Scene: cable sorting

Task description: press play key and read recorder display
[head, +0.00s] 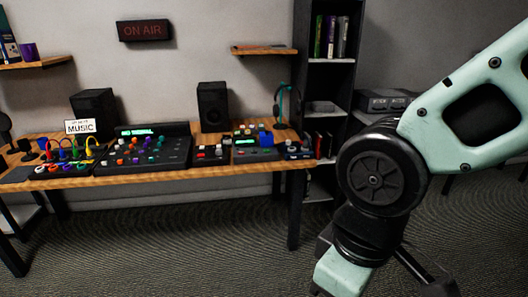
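Several small desk devices stand on the wooden desk (215,168). A large mixer-like console (145,155) with coloured knobs has a display (146,130) with green text that seems to read "NO SIGNAL". To its right are a dark box with red and white keys (212,154), a unit with a blue part and a small lit greenish screen (254,150), and a small box (298,151) near the desk's right end. I cannot tell which is the recorder, and no play key is legible.
Two black speakers (213,106) stand at the back of the desk. Headphones hang on a teal stand (281,104). Coloured cables (62,152) plug in at left. A dark shelf (333,75) stands behind the desk's right end. Carpet (190,230) before the desk is clear.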

